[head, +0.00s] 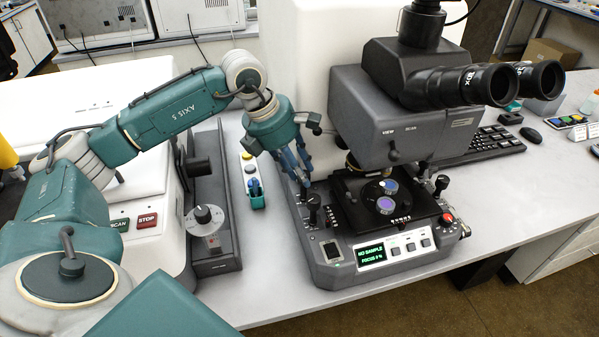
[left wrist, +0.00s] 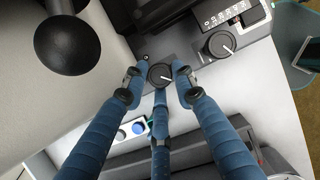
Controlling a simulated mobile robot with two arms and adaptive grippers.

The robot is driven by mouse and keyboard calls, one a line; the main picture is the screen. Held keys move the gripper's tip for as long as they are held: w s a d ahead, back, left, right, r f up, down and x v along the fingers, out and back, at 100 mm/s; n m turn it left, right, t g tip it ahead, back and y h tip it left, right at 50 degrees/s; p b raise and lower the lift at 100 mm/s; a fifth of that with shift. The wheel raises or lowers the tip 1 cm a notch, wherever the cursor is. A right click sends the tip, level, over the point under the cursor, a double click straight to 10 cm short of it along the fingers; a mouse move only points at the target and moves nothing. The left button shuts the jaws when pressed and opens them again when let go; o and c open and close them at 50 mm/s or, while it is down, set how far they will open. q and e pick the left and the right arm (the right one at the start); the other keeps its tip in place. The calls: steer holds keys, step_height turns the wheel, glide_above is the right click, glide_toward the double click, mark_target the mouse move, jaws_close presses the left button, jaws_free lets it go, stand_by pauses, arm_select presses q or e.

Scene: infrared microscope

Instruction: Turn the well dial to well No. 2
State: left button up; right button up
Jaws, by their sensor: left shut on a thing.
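My left gripper (head: 303,180) points down at the left side of the microscope base (head: 325,270). In the left wrist view its three blue fingers are closed in around a small black dial (left wrist: 160,76) with a white pointer, which points right and slightly down. In the head view this dial is hidden by the fingers. A larger black dial (left wrist: 218,44) with a white pointer is to the right in the wrist view, beside a marked strip (left wrist: 224,13). I cannot read a well number. My right gripper is not in view.
The black stage (head: 372,222) carries a blue disc and a purple disc. The display (head: 370,254) reads "NO SAMPLE, FOCUS 0 %". Black upright knobs (head: 314,203) stand close to my fingers. A button box (head: 252,180) and a knob panel (head: 208,217) are on the left.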

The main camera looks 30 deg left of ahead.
arm_select(q)
steer(key=shift+w+d+r+m+h, duration=0.1)
steer(key=shift+r+m+h, duration=0.05)
steer(key=shift+m, duration=0.35)
steer(key=shift+w+d+r+m+h, duration=0.1)
steer(key=shift+m+h, duration=0.05)
steer(key=shift+m, duration=0.35)
steer(key=o, duration=1.1)
steer(key=shift+d, duration=0.15)
steer(key=v, duration=1.2)
steer(key=shift+w, duration=0.2)
